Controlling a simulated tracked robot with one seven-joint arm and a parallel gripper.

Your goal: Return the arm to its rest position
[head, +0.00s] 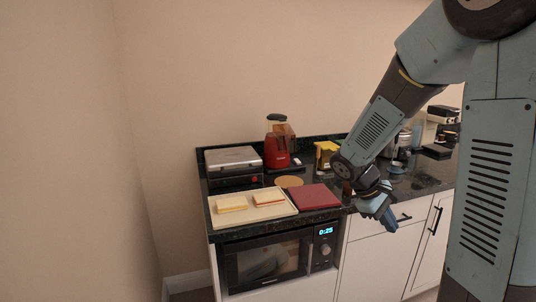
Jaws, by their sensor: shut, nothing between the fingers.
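My arm reaches in from the right of the head view and bends down at its elbow and wrist. My gripper (388,222) hangs just in front of the counter's front edge, before the white cabinet fronts. It points down and to the right, is shut, and holds nothing. It is small in the picture, and its fingers show as a short blue tip.
The dark counter (330,205) holds a tray (285,208) with two sandwiches, a red board (314,197), a grill (233,160), a red blender (279,148) and a yellow box (325,155). A microwave (268,261) sits below. Space in front of the cabinets looks clear.

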